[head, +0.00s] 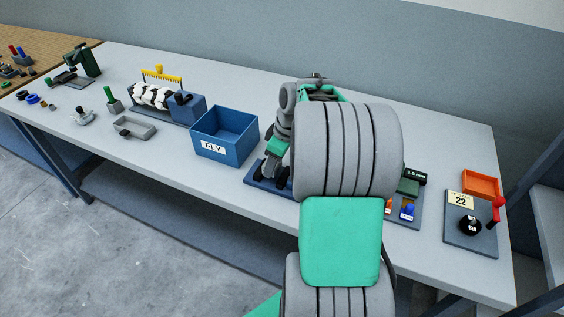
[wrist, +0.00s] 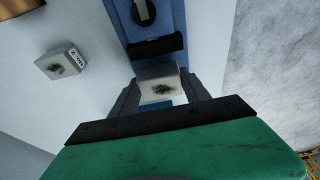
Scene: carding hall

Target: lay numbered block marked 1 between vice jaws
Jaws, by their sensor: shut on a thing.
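In the wrist view my gripper (wrist: 159,91) is shut on a pale block (wrist: 158,86) with a dark smudge on its face. No number can be read on the side that shows. The blue vice (wrist: 172,25) lies just beyond the block, with a dark jaw bar (wrist: 158,47) across it. Some blue shows below the block too. I cannot tell whether the block touches the vice or hangs above it. In the head view the vice's blue base (head: 262,183) shows left of my arm, which hides most of the vice, my gripper and the block.
A second pale smudged block (wrist: 62,62), with a small label, lies left of the vice in the wrist view, near a brass-coloured part (wrist: 18,6). The blue FLY bin (head: 224,137) stands left of the vice. An orange tray (head: 480,184) is at the bench's right end.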

